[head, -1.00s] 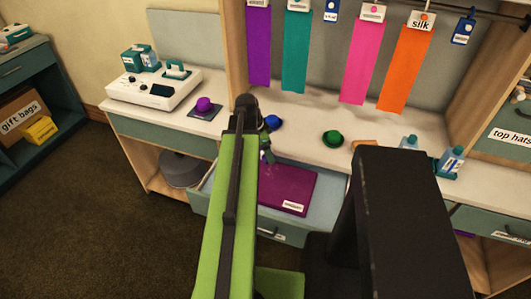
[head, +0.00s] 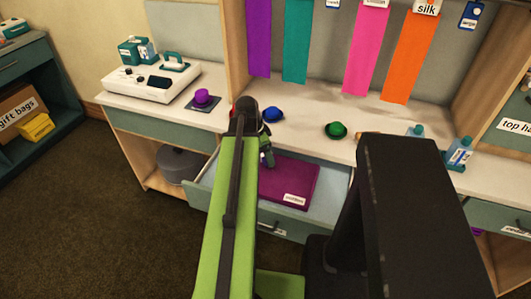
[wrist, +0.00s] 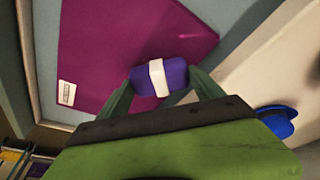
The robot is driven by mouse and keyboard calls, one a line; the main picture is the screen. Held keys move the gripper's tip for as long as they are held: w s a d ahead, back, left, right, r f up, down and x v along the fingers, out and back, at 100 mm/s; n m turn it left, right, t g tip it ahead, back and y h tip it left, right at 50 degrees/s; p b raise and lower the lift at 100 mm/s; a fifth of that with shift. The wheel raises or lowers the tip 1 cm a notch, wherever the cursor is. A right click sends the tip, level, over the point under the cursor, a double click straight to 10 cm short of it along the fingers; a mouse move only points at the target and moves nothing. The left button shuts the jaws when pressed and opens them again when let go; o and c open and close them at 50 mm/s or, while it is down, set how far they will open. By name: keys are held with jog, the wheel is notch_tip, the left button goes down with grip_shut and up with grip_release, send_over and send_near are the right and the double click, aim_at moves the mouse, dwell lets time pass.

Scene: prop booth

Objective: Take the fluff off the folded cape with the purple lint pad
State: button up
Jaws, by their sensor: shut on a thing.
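My gripper (wrist: 160,88) is shut on the purple lint pad (wrist: 175,73), which has a white band around it. The folded cape (wrist: 125,40) is a flat magenta cloth with a white label, lying in the open drawer. In the head view the cape (head: 290,181) shows to the right of my gripper (head: 267,157), which is over its far left part. The pad overlaps the cape's edge in the wrist view; I cannot tell whether they touch.
The open drawer (head: 204,190) is below the counter. On the counter are a small blue hat (head: 273,115), a green hat (head: 336,130), a purple hat (head: 203,97) on a dark mat, a white machine (head: 152,83) and bottles (head: 460,152). Coloured cloth strips hang behind.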

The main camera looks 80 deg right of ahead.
aim_at(275, 158)
jog(key=shift+f+b, duration=1.05)
jog(key=shift+s, duration=0.1)
jog(key=shift+s+a+r, duration=0.1)
jog(key=shift+s+a, duration=0.1)
jog(key=shift+s, duration=0.75)
jog(key=shift+s+a+r, duration=0.1)
jog(key=shift+s+a, duration=0.1)
jog(key=shift+s, duration=0.75)
jog(key=shift+f, duration=0.2)
jog(key=shift+w+d+r, duration=0.1)
jog(key=shift+w+d, duration=0.15)
jog(key=shift+w, duration=0.75)
jog(key=shift+w+d, duration=0.2)
jog(key=shift+w, duration=0.8)
